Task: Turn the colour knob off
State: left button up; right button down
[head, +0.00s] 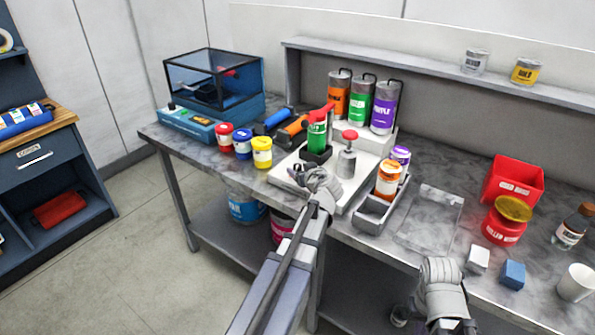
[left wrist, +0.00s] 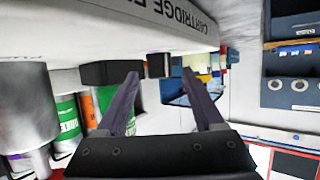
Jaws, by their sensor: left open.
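The white cartridge filler (head: 347,192) stands on the bench, with a green bottle (head: 317,136) in a black holder on it. In the left wrist view its white body (left wrist: 110,22) carries part of a "CARTRIDGE" label. Below the label are a wide black block (left wrist: 108,73) and smaller dark knob-like parts (left wrist: 158,66). I cannot read which is the colour knob or its setting. My left gripper (head: 308,176) is at the filler's front edge; in the wrist view its open fingers (left wrist: 160,80) point at these dark parts, with nothing clearly held. My right gripper (head: 458,322) is low at the bench's front, its jaws unclear.
Red, blue and yellow jars (head: 243,146) stand left of the filler. A grey tray (head: 378,211) with an orange bottle and a clear tray (head: 430,217) lie to its right. A red bin (head: 513,178), small blocks and a white cup (head: 575,283) occupy the right end.

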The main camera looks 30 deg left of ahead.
aim_at(299, 168)
pick_arm(q)
jog(key=b+x, duration=0.1)
jog(key=x, duration=0.2)
jog(key=shift+w+a+f, duration=0.15)
jog(key=shift+w, duration=0.05)
grip_shut()
dwell(0.3)
jog(key=shift+s, duration=0.1)
